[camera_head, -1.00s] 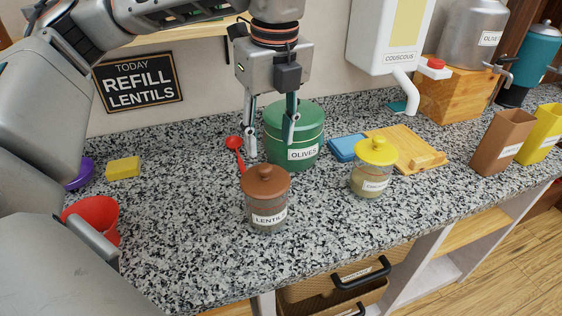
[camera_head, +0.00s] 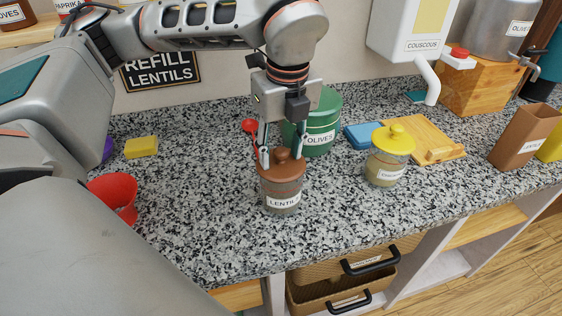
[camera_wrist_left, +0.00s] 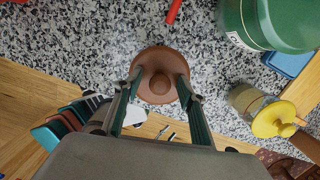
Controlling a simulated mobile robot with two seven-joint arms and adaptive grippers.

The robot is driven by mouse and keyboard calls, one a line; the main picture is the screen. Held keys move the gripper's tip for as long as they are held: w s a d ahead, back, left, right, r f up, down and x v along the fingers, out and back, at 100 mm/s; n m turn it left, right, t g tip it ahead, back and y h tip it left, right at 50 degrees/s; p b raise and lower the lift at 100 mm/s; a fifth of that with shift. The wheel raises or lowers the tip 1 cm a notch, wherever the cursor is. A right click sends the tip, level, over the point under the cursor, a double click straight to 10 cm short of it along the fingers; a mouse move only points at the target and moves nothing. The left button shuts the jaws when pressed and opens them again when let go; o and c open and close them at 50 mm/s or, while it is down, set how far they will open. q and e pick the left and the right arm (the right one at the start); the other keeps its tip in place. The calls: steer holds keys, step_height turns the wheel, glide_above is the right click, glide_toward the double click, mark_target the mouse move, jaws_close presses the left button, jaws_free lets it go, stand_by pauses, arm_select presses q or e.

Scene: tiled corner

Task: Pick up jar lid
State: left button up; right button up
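The brown jar lid (camera_head: 281,171), round with a knob on top, sits on the glass jar labelled LENTILS (camera_head: 283,201), which stands upright on the speckled counter. My left gripper (camera_head: 281,156) points down at the lid, with one fingertip on each side of the knob. In the left wrist view the lid (camera_wrist_left: 158,60) lies between the two fingers of my left gripper (camera_wrist_left: 158,82), which are spread with a gap on both sides of the knob. The fingers look open; I cannot tell whether they touch the lid's top. My right gripper is not in view.
A green OLIVES canister (camera_head: 324,128) stands close behind the jar, with a red spoon (camera_head: 250,127) beside it. A yellow-lidded jar (camera_head: 388,160) stands to the right, near a wooden board (camera_head: 425,136). A red container (camera_head: 116,194) is at the left. The counter's front is clear.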

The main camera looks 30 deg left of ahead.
arm_select(q)
jaws_close()
